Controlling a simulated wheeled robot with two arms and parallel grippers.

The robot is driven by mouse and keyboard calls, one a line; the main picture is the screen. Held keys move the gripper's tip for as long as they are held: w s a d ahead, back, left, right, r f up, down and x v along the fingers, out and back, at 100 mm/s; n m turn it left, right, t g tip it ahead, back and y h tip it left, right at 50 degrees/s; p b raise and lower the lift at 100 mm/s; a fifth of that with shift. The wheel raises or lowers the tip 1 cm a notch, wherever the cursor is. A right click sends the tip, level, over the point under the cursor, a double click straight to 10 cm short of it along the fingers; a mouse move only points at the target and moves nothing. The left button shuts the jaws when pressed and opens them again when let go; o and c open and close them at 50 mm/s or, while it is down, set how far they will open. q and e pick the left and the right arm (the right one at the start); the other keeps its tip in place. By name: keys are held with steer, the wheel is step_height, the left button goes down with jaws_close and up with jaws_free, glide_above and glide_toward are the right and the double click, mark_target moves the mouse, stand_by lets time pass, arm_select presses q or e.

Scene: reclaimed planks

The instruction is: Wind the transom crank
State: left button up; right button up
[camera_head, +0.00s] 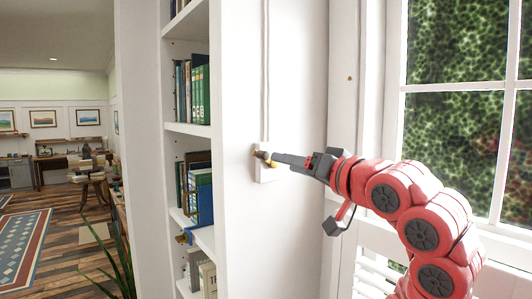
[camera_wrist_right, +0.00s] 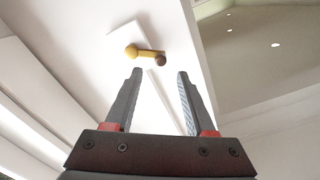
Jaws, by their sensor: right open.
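The transom crank (camera_head: 259,154) is a small brass crank on a white wall plate (camera_head: 267,175). In the right wrist view the crank (camera_wrist_right: 147,53) has a round brass hub (camera_wrist_right: 131,51) at left and a dark brown knob (camera_wrist_right: 161,60) at right. My right gripper (camera_head: 277,160) reaches in from the right, its fingertips close to the crank and covering part of it. In the right wrist view the gripper (camera_wrist_right: 158,74) is open and empty, the knob showing just past the fingertips, apart from both. My left gripper is not in view.
A white bookshelf (camera_head: 190,130) with books and blue bookends stands left of the crank's wall. A window (camera_head: 460,115) is at the right behind my right arm. A thin vertical rod (camera_head: 265,70) runs up the wall above the plate. A room with a rug (camera_head: 22,248) opens at far left.

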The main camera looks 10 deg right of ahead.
mark_target(267, 156)
steer(key=w, duration=0.1)
steer(key=w+p, duration=0.1)
steer(key=w, duration=0.1)
steer(key=shift+w+a+r, duration=0.25)
steer(key=shift+a+r, duration=0.05)
steer(key=shift+a, duration=0.05)
steer(key=w+a+p, duration=0.1)
steer(key=w+a, duration=0.1)
steer(key=w, duration=0.1)
steer(key=shift+w+a+p, duration=0.2)
steer(key=shift+a+p, duration=0.1)
steer(key=shift+p, duration=0.1)
steer(key=shift+w+f, duration=0.1)
steer(key=shift+w, duration=0.2)
steer(key=shift+w+d+f, duration=0.1)
steer(key=shift+w+d, duration=0.05)
steer(key=shift+d, duration=0.05)
steer(key=shift+c, duration=0.2)
steer(key=shift+a, duration=0.15)
steer(key=shift+c, duration=1.1)
jaws_close()
